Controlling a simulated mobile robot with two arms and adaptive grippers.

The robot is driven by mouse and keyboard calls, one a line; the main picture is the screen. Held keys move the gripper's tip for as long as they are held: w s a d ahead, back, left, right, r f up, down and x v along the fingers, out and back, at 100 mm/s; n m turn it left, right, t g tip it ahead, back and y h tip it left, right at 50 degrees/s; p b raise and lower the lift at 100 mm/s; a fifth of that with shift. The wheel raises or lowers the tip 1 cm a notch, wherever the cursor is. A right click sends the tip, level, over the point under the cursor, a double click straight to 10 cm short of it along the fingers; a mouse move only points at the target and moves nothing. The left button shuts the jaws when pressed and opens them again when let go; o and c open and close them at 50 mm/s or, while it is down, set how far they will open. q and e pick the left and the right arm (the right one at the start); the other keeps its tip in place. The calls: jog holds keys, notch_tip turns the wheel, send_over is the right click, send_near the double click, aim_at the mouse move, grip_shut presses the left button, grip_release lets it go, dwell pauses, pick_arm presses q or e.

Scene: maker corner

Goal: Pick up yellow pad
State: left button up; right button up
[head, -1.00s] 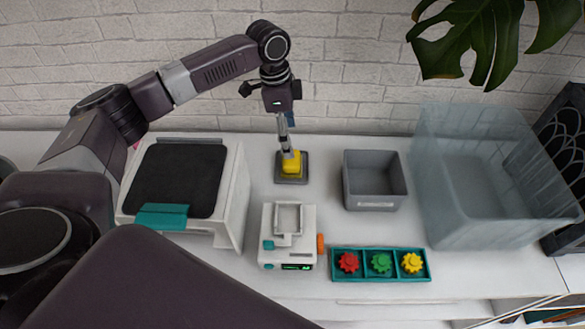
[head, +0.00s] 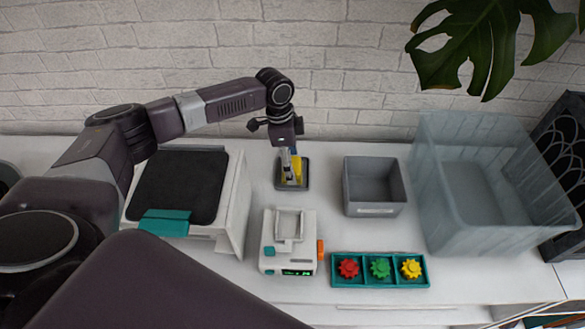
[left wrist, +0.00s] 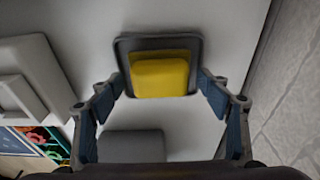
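The yellow pad (head: 298,167) sits on a small dark grey square base (head: 281,185) at the back middle of the white counter. It also shows in the left wrist view (left wrist: 160,78), on its base (left wrist: 125,45). My left gripper (head: 290,174) points down over it and partly hides it in the head view. In the left wrist view its two fingers (left wrist: 160,84) are spread, one on each side of the pad and base, with nothing held between them. I cannot tell how high the fingertips are above the base. My right gripper is not in view.
A white stand with a black top (head: 180,185) is left of the pad. A small white device (head: 288,259) stands in front. A grey bin (head: 374,210), a clear tub (head: 450,236) and a teal tray (head: 356,284) with red, green and yellow gears stand to the right.

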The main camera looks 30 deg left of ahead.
pick_arm(q)
jog(key=c, duration=1)
jog(key=shift+r, duration=0.2)
jog(key=shift+c, duration=0.2)
notch_tip(320, 180, up, 20)
jog(key=b, duration=0.2)
jog(key=shift+f, duration=0.15)
jog(key=o, duration=0.5)
jog(key=shift+c, duration=0.2)
jog(key=c, duration=0.4)
jog(key=shift+o, duration=0.2)
jog(key=shift+d, duration=0.1)
